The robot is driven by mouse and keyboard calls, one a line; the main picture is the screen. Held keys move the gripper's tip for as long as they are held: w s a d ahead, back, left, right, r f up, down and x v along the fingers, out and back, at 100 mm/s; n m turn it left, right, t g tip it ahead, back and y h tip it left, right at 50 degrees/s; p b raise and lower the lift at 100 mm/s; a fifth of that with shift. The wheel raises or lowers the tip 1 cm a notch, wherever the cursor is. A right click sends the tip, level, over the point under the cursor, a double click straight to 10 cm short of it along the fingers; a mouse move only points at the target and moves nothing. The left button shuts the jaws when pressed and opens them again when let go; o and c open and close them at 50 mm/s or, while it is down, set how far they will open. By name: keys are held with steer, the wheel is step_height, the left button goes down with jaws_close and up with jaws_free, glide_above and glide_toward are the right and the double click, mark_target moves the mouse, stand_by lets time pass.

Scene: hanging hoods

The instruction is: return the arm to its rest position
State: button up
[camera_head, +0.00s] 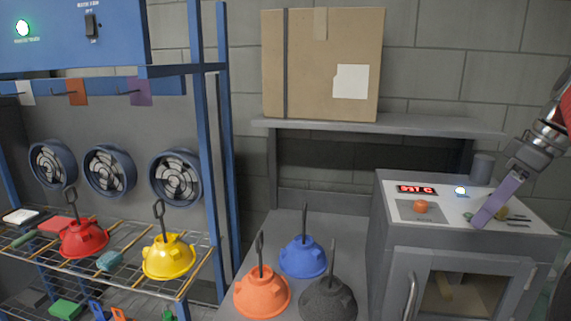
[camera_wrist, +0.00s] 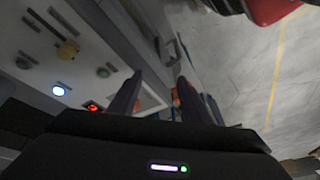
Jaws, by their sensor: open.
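My gripper (camera_head: 484,216) is at the right in the head view, its purple-grey fingers pointing down and left over the top of the grey machine (camera_head: 378,225). From this angle I cannot tell whether the fingers touch the panel. In the wrist view my gripper (camera_wrist: 158,82) shows two fingers spread apart with nothing held between them. The arm comes in from the right edge; most of it is out of view.
The machine's panel has an orange button (camera_head: 421,206) and a lit display (camera_head: 415,189). Orange (camera_head: 262,291), blue (camera_head: 303,257) and dark grey (camera_head: 328,300) hoods stand on the bench. A cardboard box (camera_head: 322,60) sits on a shelf. Red (camera_head: 84,238) and yellow (camera_head: 168,257) hoods are on the left rack.

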steer(key=s+a+f+m+h, duration=0.25)
steer(key=a+f+m, duration=0.25)
steer(key=f+m, duration=0.5)
steer(key=s+a+f+n+t, duration=0.1)
steer(key=s+a+f, duration=0.4)
steer(key=a, duration=0.5)
steer(key=s+a+f+n+t, duration=0.1)
steer(key=s+a+f+t, duration=0.1)
steer(key=s+a+f, duration=0.3)
steer(key=shift+s+a+f+n+h, duration=0.15)
steer(key=shift+s+a+n+h, duration=0.25)
steer(key=shift+s+a, duration=1.85)
steer(key=shift+w+a, duration=0.7)
steer(key=shift+w, duration=0.05)
